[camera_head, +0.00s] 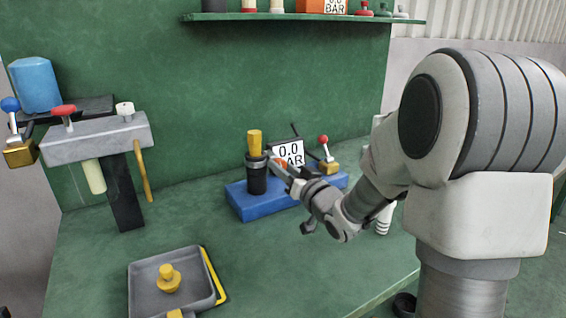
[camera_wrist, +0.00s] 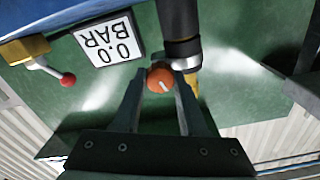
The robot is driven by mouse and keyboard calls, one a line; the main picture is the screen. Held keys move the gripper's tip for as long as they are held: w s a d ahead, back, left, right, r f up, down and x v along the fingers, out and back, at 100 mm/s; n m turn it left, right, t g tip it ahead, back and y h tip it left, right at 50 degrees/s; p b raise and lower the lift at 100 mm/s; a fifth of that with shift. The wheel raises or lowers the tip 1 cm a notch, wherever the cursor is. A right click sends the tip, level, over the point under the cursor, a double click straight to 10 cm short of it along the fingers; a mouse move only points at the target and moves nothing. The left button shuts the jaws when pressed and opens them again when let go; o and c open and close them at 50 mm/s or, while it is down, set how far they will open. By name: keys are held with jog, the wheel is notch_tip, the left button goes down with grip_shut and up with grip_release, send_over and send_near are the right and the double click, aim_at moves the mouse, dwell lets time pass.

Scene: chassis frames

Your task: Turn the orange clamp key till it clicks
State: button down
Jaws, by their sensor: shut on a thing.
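The orange clamp key (camera_wrist: 159,79) is a round knob with a white mark on its face. In the wrist view it sits between the fingertips of my gripper (camera_wrist: 160,76), which is shut on it. In the head view my gripper (camera_head: 276,171) reaches in from the right, beside a black cylinder (camera_head: 257,182) with a grey collar and a yellow top (camera_head: 254,143). The cylinder stands upright on a blue base (camera_head: 248,207). Only a bit of orange shows there, by the fingers. The gauge (camera_head: 289,153) reads 0.0 BAR.
A red-knobbed valve lever (camera_head: 326,152) stands on the base's right. A grey tray (camera_head: 146,283) holding a yellow knob (camera_head: 168,279) lies front left. A grey rack (camera_head: 95,139) with hanging tools stands at left. The green bench (camera_head: 95,235) is bare between them.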

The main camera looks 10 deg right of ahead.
jog(key=m+p, duration=0.2)
jog(key=m, duration=0.2)
jog(key=shift+r, duration=0.15)
jog(key=shift+m+p, duration=0.65)
jog(key=shift+m, duration=0.45)
jog(key=shift+c, duration=2.2)
grip_release()
jog(key=shift+s+f, duration=0.15)
jog(key=shift+f, duration=0.05)
